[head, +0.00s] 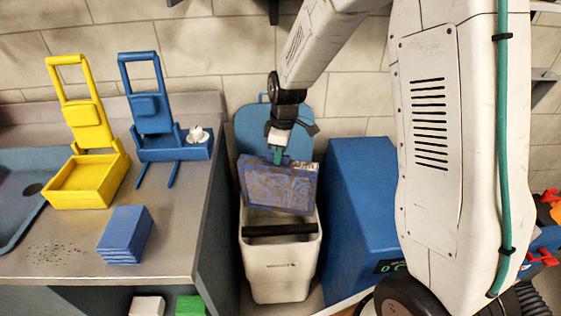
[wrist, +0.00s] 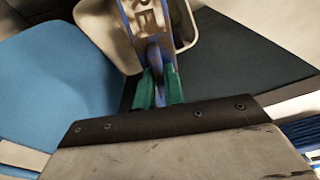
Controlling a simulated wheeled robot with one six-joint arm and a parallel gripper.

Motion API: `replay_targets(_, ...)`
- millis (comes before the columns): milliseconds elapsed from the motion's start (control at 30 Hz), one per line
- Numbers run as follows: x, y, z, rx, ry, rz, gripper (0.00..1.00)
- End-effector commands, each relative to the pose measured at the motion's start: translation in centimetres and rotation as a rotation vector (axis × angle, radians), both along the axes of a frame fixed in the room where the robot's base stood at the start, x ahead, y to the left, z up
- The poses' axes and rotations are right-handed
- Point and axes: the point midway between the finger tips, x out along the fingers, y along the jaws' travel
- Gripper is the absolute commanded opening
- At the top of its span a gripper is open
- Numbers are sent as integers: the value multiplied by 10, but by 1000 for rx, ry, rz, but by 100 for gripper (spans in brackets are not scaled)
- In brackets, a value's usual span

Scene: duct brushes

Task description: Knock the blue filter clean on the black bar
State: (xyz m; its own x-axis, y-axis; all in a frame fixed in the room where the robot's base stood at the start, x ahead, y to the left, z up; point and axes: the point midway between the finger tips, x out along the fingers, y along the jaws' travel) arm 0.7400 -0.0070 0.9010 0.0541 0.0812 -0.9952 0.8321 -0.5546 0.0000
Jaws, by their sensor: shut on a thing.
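The blue filter (head: 278,187) hangs from my gripper (head: 278,152) in the head view, its broad face coated in grey-brown dirt. In the wrist view, the green fingertips of my gripper (wrist: 158,88) are shut on the filter's blue edge (wrist: 158,58). The black bar (head: 279,230) spans the open top of a cream bin (head: 278,275). The filter is over the bin's mouth, with its lower edge appearing a little above the bar. I cannot tell the exact gap. Its far side is hidden.
A raised blue lid (head: 300,112) stands behind the bin. A blue cabinet (head: 358,200) is close on the right. The counter (head: 175,235) at left holds a yellow holder (head: 85,185), a blue holder (head: 148,105), a stacked blue block (head: 125,235) and loose grit (head: 55,256).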

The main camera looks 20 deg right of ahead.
Motion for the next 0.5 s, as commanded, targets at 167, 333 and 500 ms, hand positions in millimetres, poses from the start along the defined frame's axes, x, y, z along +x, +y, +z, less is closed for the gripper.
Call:
replay_targets(167, -16, 2, -9, 14, -8, 200, 0)
replay_targets(333, -20, 3, -14, 19, -9, 271, 0)
replay_targets(500, -21, 3, -28, 20, -8, 276, 0)
